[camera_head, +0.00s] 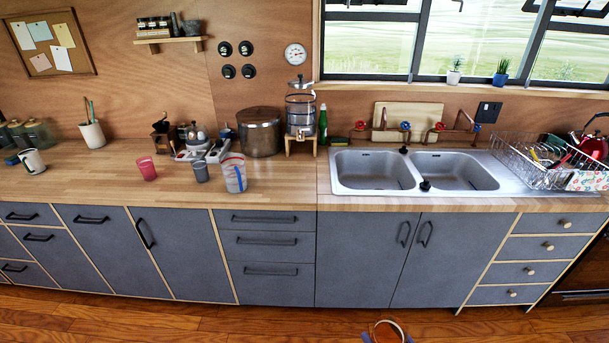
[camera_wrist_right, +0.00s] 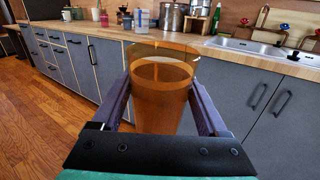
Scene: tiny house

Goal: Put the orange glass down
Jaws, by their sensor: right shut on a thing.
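The orange glass (camera_wrist_right: 162,100) stands upright between the two fingers of my right gripper (camera_wrist_right: 162,84) in the right wrist view. The gripper is shut on it. In the head view the glass (camera_head: 388,331) shows only in part at the bottom edge, in front of the cabinets and apart from the counter. Only a little of my right gripper (camera_head: 386,337) shows there. The wooden counter (camera_head: 280,185) runs along the wall behind the glass. My left gripper is in neither view.
A red cup (camera_head: 147,168), a grey cup (camera_head: 201,171) and a clear striped container (camera_head: 234,174) stand on the counter left of the sink (camera_head: 374,170). A dish rack (camera_head: 545,165) stands at the right. The counter's front strip beside the sink's left is clear.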

